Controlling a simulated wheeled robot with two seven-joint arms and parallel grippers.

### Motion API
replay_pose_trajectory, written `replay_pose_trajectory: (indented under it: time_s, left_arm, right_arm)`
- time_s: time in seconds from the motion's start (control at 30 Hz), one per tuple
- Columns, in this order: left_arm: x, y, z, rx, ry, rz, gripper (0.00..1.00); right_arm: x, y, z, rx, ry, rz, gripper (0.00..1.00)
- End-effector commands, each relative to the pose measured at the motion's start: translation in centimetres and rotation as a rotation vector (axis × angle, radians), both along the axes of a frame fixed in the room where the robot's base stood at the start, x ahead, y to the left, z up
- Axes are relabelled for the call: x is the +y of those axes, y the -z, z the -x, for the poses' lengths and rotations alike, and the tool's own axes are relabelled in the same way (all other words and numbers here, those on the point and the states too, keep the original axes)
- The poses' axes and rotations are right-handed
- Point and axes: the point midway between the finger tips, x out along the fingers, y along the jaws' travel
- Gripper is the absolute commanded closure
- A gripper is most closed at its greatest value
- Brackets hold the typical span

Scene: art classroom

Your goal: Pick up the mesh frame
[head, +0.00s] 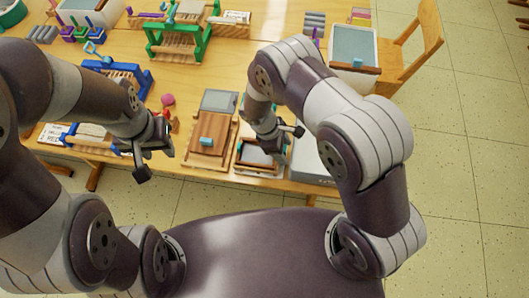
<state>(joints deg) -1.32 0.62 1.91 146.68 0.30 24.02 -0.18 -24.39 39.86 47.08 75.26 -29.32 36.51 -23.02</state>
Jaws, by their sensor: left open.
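A small wooden frame with a pale grey panel (254,156) lies near the table's front edge and looks like the mesh frame; its weave is too small to make out. My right gripper (287,143) is over the right part of this frame and hides some of it. Whether it touches the frame or is open or shut, I cannot tell. My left gripper (153,160) is open and empty at the table's front edge, well to the left of the frame.
A wooden board with a blue handle (205,146) lies left of the frame. A pale grey box (308,163) is close on its right. Blue (128,70) and green (180,43) racks and a water tub (354,47) stand farther back. A chair (413,50) is at right.

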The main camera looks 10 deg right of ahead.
Motion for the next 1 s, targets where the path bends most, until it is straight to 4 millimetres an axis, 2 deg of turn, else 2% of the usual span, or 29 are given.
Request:
replay_pose_trajectory:
  time_s: [0.03,0.17,0.47,0.57,0.83,1.0]
  left_arm:
    - [0.0,0.0,0.0,0.000,0.000,0.000,0.57]
    - [0.0,0.0,0.0,0.000,0.000,0.000,0.57]
    - [0.0,0.1,0.0,0.000,0.000,0.000,0.57]
    - [0.0,0.3,0.0,0.000,0.000,0.000,0.57]
    - [0.0,0.8,0.0,0.000,0.000,0.000,0.57]
    - [0.0,-0.7,0.0,0.000,0.000,0.000,0.57]
  right_arm:
    - [0.0,0.0,0.0,0.000,0.000,0.000,0.53]
    - [0.0,0.0,0.0,0.000,0.000,0.000,0.96]
    - [0.0,-0.4,-0.1,-0.002,-0.001,0.000,0.97]
    - [0.1,-2.1,-0.2,-0.005,-0.001,-0.003,0.97]
    - [0.0,-8.5,-0.1,-0.004,0.001,-0.002,0.97]
    - [-1.2,-11.3,0.0,0.000,0.034,0.000,0.97]
